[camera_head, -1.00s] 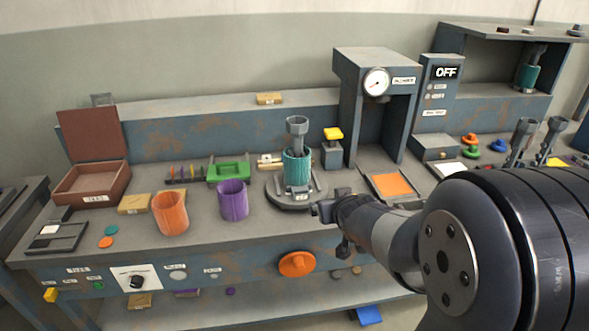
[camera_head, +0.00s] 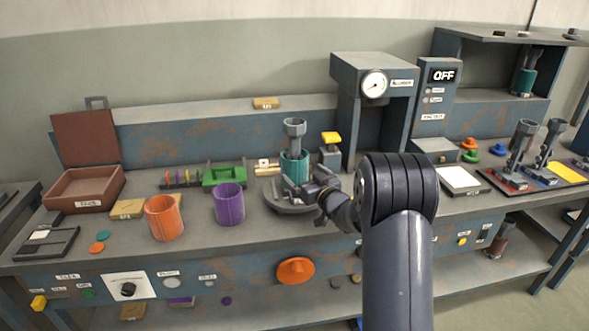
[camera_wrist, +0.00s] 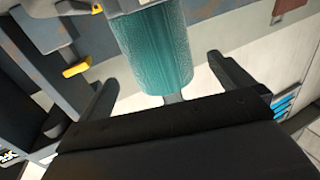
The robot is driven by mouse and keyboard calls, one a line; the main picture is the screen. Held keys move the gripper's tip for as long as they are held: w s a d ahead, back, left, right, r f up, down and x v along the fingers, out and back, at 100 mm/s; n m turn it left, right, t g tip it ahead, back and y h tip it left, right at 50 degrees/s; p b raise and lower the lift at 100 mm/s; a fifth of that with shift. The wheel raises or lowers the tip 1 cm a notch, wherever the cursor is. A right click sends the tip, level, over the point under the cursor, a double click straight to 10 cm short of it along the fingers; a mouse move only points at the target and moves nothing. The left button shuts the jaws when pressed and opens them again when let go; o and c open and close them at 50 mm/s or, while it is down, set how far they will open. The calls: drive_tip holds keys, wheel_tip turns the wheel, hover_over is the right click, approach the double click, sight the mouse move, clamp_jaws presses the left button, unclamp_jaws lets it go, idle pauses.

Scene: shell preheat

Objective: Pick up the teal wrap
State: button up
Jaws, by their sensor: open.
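The teal wrap (camera_head: 293,169) is a ribbed cylinder around the lower part of a grey upright piece on the round grey stand (camera_head: 283,203). It also shows at the top middle of the wrist view (camera_wrist: 157,48). My gripper (camera_head: 316,189) is open at the right front of the wrap, and partly covers its lower right side in the head view. In the wrist view the wrap lies between the two dark fingers of my gripper (camera_wrist: 162,72), with gaps on both sides. I cannot tell how far it reaches between them in depth.
An orange cup (camera_head: 164,218) and a purple cup (camera_head: 228,205) stand left of the stand. A green holder (camera_head: 223,175) and a yellow-topped post (camera_head: 331,139) are close behind. The gauge press (camera_head: 345,100) rises at the back right. Another teal piece (camera_head: 522,81) is on the right shelf.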

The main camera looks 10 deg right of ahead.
sight(295, 164)
drive_tip(key=shift+p+x, duration=0.6)
drive_tip(key=shift+x, duration=2.9)
drive_tip(key=shift+d, duration=0.1)
drive_tip(key=shift+r, duration=0.1)
drive_tip(key=c, duration=1)
